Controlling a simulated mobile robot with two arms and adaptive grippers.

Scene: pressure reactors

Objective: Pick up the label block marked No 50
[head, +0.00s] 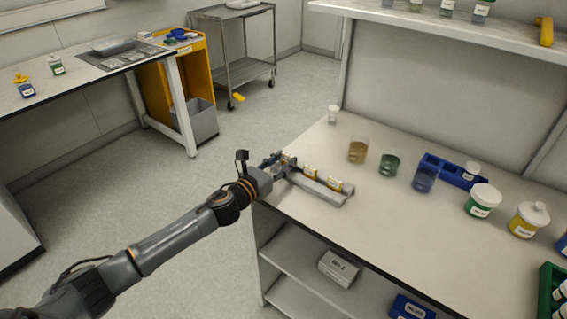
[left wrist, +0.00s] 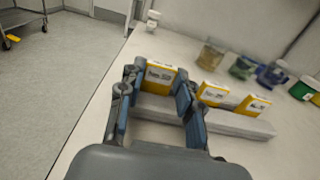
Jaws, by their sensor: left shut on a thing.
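Several yellow label blocks with white labels stand in a row on a grey rail on the bench. The rail (head: 324,190) also shows in the left wrist view (left wrist: 235,123). My left gripper (head: 278,160) is at the rail's left end, shut on the leftmost label block (left wrist: 160,75). Its fingers (left wrist: 157,92) lie on either side of that block. The other two blocks, a middle one (left wrist: 213,93) and a right one (left wrist: 256,105), stand to the right of the gripper. The label print is too small to read surely. My right gripper is not in view.
Behind the rail stand a small white cup (head: 333,115), an amber beaker (head: 358,151), a green beaker (head: 389,164) and a blue beaker (head: 425,179). A blue rack (head: 458,172) and lidded jars stand to the right. A shelf (head: 430,25) overhangs the back. The bench front right of the rail is clear.

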